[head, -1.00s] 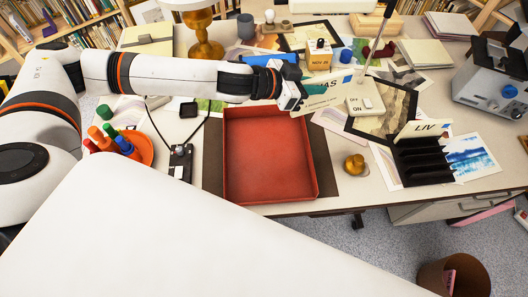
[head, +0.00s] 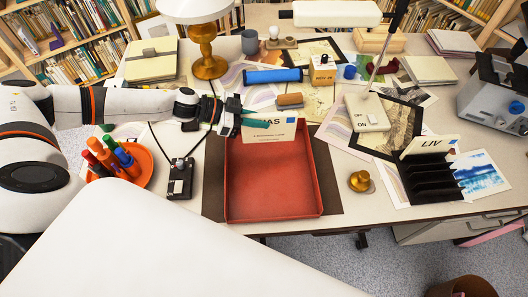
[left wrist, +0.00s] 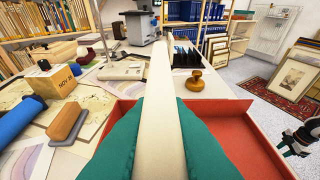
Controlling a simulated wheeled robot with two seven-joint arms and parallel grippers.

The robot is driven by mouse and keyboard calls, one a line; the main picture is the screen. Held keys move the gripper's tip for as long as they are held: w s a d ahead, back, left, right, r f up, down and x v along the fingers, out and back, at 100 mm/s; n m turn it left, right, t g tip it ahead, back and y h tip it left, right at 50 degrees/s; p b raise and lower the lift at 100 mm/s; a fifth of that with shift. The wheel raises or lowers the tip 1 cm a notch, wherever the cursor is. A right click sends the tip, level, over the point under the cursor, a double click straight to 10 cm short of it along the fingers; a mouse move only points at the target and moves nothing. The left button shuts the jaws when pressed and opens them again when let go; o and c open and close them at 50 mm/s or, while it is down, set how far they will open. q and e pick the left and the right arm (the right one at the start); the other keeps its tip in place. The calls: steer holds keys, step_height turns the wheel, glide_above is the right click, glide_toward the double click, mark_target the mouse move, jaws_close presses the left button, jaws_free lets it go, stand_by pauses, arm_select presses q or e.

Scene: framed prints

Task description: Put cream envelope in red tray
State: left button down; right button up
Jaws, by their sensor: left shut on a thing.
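The cream envelope (head: 276,134), with dark letters ending in "AS" and a blue stamp mark, is upright at the far edge of the red tray (head: 272,185). My left gripper (head: 256,122) is shut on its upper left part. In the left wrist view the envelope (left wrist: 161,85) is seen edge-on between teal fingers, above the tray (left wrist: 240,130). The tray's floor is bare; whether the envelope's lower edge touches it cannot be told. My right gripper (left wrist: 298,145) shows only at the right edge of the left wrist view, its opening unclear.
A black rack (head: 430,180) holding a "LIV" card stands at the right, with a brass stamp (head: 360,181) between it and the tray. A blue roll (head: 272,76) and wooden-backed block (head: 290,100) lie behind the tray. An orange dish of markers (head: 118,160) is at the left.

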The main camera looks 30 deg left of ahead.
mark_target(259, 141)
arm_select(q)
step_height(259, 141, down, 4)
steer(key=shift+w+r, duration=0.1)
steer(key=shift+r, duration=0.05)
steer(key=shift+f+b, duration=0.35)
steer(key=shift+f, duration=1.45)
steer(key=shift+f, duration=0.15)
steer(key=c, duration=1.4)
jaws_free()
steer(key=b+v, duration=0.1)
steer(key=v, duration=1.1)
